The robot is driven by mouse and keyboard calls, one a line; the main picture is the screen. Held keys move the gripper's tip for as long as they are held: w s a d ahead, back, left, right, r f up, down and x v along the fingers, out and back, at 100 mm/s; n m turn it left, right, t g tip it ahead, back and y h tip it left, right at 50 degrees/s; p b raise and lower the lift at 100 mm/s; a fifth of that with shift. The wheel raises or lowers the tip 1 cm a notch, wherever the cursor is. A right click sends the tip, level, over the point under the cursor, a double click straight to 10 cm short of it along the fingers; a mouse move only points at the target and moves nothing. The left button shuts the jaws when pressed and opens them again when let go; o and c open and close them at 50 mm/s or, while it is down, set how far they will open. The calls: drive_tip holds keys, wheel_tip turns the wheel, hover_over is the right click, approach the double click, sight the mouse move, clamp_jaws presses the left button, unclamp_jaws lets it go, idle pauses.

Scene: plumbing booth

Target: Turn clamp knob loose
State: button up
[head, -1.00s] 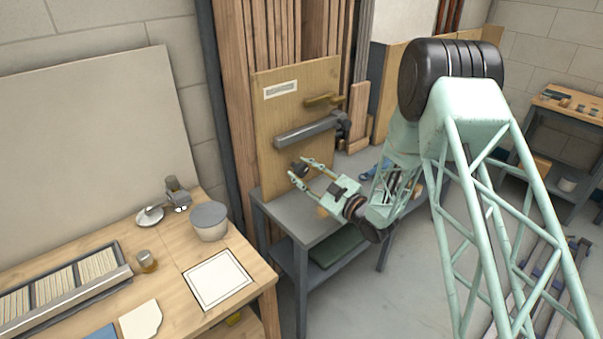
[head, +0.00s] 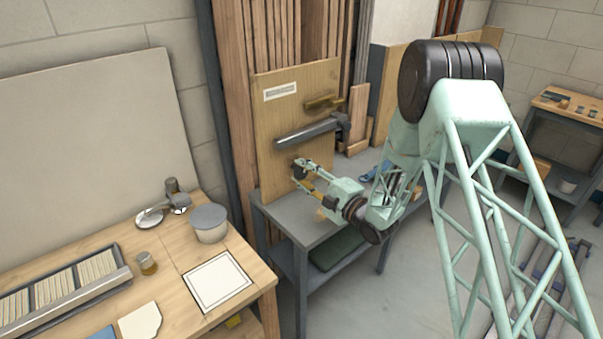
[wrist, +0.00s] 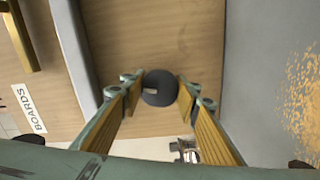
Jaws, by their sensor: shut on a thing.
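The clamp knob (wrist: 160,88) is a dark round knob with a small light mark, in front of the wooden board (wrist: 150,40) in the wrist view. My gripper (wrist: 157,92) has its two fingers on either side of the knob and is shut on it. In the head view my gripper (head: 298,171) is at the lower part of the upright board (head: 268,130), below the grey bar (head: 310,132). The fingers hide most of the knob there.
A brass handle (head: 322,102) sits above the grey bar on the board. The board stands on a grey bench (head: 300,228). A wooden table (head: 175,255) with a tray, a lidded pot (head: 209,222) and small items stands at the left.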

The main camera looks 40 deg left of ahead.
drive_tip(key=shift+n, duration=0.9)
drive_tip(key=o, duration=0.9)
drive_tip(key=shift+c, duration=0.2)
drive_tip(key=s+d, duration=0.2)
drive_tip(key=d, duration=0.9)
drive_tip(key=shift+s+d, duration=0.2)
drive_tip(key=shift+d, duration=0.2)
drive_tip(key=shift+w, duration=0.1)
